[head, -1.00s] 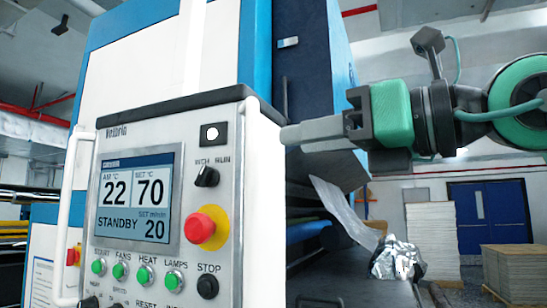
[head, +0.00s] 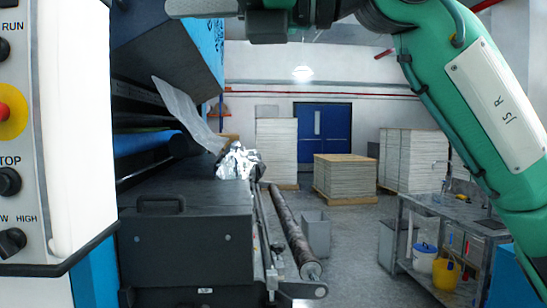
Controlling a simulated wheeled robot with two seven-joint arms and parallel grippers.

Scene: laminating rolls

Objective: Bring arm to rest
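My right arm (head: 490,100), green with a white cover plate, rises from the lower right corner and bends over at the top edge. Its gripper (head: 200,8) points left at the very top, beside the dark and blue machine body (head: 168,55). The top of the gripper is cut off by the frame and its fingers are seen side-on, so I cannot tell how far apart they are. I see nothing hanging from it. My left gripper is out of view.
The control panel (head: 15,150), with a red stop button, stands at the left. Crumpled foil (head: 238,162) lies on the dark machine bed (head: 190,200). A long roll (head: 293,235) lies beside it. A metal bench (head: 450,222) stands at right, pallet stacks (head: 345,177) behind. Open floor lies between.

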